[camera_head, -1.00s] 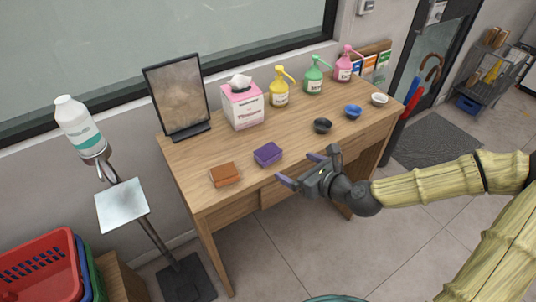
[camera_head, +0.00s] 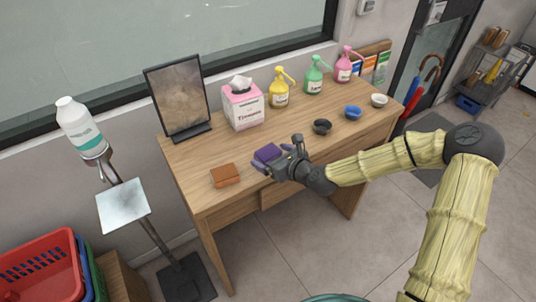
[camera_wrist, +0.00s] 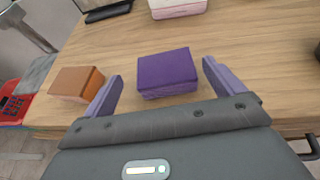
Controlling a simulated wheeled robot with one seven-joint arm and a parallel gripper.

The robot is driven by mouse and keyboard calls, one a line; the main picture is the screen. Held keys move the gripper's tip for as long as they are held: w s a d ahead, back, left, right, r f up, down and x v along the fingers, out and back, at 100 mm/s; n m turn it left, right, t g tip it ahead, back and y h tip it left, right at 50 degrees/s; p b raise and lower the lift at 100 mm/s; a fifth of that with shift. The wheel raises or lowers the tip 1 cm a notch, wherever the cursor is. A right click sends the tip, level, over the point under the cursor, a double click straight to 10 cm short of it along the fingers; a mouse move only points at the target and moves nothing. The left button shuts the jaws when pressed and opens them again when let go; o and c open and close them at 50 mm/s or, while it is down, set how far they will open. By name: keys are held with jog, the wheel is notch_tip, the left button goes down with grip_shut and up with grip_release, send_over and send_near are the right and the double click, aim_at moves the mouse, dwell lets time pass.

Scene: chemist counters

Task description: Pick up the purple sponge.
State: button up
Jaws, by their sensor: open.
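The purple sponge (camera_head: 267,153) lies on the wooden table near its front edge, in the middle of the head view. In the wrist view the purple sponge (camera_wrist: 167,73) sits ahead of my gripper, roughly centred between its fingers. My gripper (camera_head: 270,158) is open, with its purple-grey fingers close to the sponge on its front right side. In the wrist view, my gripper (camera_wrist: 162,84) has one finger on each side of the sponge, with visible gaps, and does not appear to touch it. The gripper partly hides the sponge's near right side in the head view.
An orange-brown sponge (camera_head: 225,175) lies left of the purple one, also in the wrist view (camera_wrist: 77,82). A tissue box (camera_head: 242,107) stands behind. A black bowl (camera_head: 322,126) and a blue bowl (camera_head: 353,112) are to the right. The wooden table (camera_head: 205,200) is bare around the sponges.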

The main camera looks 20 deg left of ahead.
aim_at(269, 152)
jog(key=x, duration=0.2)
jog(key=p+x, duration=0.1)
jog(key=x, duration=0.2)
jog(key=shift+w+d, duration=0.1)
jog(key=shift+w, duration=0.25)
jog(key=shift+c, duration=0.2)
jog(key=c, duration=1)
